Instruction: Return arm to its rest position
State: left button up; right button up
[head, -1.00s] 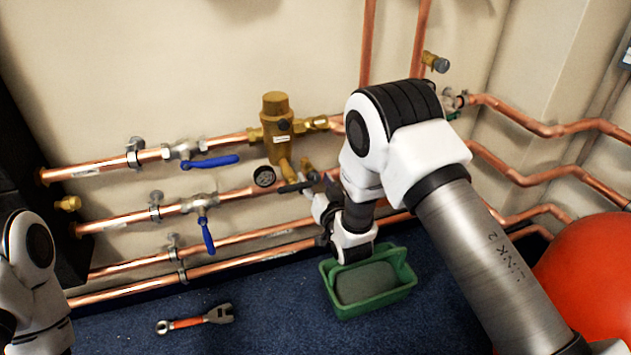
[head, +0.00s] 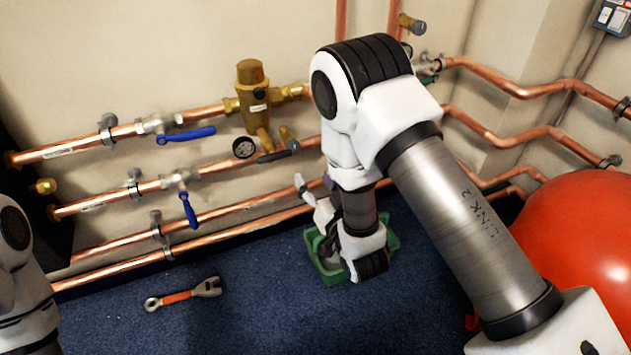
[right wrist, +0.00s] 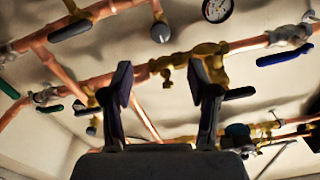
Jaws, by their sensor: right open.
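My right arm reaches in from the lower right in the head view and bends down over the floor. Its gripper (head: 314,184) is open and empty, in front of the lower copper pipes and apart from the dark lever handle (head: 273,156) by the gauge. In the right wrist view the two dark fingers (right wrist: 160,82) stand wide apart with nothing between them; pipes and brass fittings show behind. Part of my left arm shows at the left edge, but its gripper is out of view.
A green tray (head: 393,242) on the blue floor is partly hidden by my right wrist. A red-handled wrench (head: 185,294) lies to its left. A brass valve (head: 252,92), blue levers (head: 186,136) and copper pipes line the wall. A large red ball-like object (head: 575,245) stands at right.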

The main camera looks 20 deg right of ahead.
jog(key=s+d+f+g+h+p, duration=0.1)
jog(key=s+d+f+g+p, duration=0.3)
jog(key=s+f+g+p, duration=0.8)
jog(key=s+f+n+g+b, duration=0.1)
jog(key=s+f+g+b, duration=0.15)
jog(key=s, duration=0.75)
jog(key=s+f+n+g+b, duration=0.15)
jog(key=s+f+g, duration=0.25)
jog(key=s, duration=0.6)
notch_tip(320, 180, up, 38)
jog(key=p, duration=3.7)
jog(key=shift+f, duration=0.2)
jog(key=shift+a+m+t, duration=0.1)
jog(key=shift+m+t, duration=0.15)
